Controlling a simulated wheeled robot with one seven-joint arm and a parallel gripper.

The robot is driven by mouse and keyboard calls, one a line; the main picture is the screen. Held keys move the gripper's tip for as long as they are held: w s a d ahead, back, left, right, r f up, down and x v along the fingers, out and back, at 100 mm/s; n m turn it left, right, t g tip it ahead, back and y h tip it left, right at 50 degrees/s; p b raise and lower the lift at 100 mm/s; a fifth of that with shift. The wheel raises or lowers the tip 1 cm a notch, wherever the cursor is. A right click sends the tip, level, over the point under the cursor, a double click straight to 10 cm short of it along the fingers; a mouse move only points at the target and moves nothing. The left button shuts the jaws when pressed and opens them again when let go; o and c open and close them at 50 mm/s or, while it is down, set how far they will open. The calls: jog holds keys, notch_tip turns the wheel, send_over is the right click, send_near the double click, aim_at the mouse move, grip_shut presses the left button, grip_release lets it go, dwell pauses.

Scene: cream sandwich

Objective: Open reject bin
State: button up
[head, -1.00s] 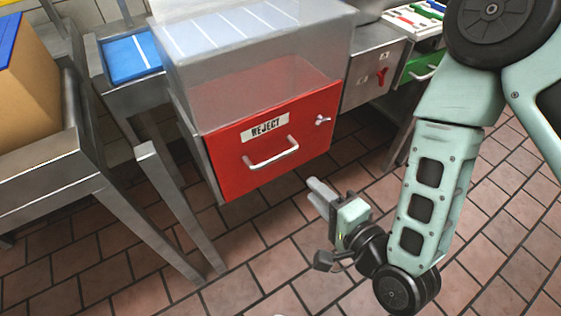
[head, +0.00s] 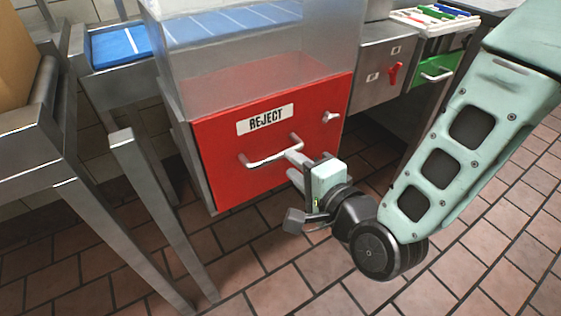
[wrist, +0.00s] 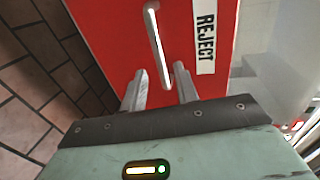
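The reject bin has a red front (head: 225,185) with a white REJECT label (head: 266,119) and appears shut. Its pale bar handle (head: 258,162) runs across the front below the label. My gripper (head: 301,166) is at the right end of the handle, in front of the red panel. In the wrist view, the two fingers of my gripper (wrist: 160,90) are apart, and the near end of the handle (wrist: 155,35) lies between them or just beyond their tips. I cannot tell whether either finger touches it.
A clear box (head: 255,60) stands above the red front. A small silver knob (head: 331,117) is at the front's upper right. A grey unit with a red switch (head: 394,75) and a green drawer (head: 436,70) are to the right. Metal table legs (head: 160,215) stand at left; tiled floor is open in front.

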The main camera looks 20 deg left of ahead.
aim_at(281, 152)
jog(key=x, duration=0.5)
jog(key=shift+w+a, duration=0.2)
jog(key=shift+w, duration=0.1)
grip_shut()
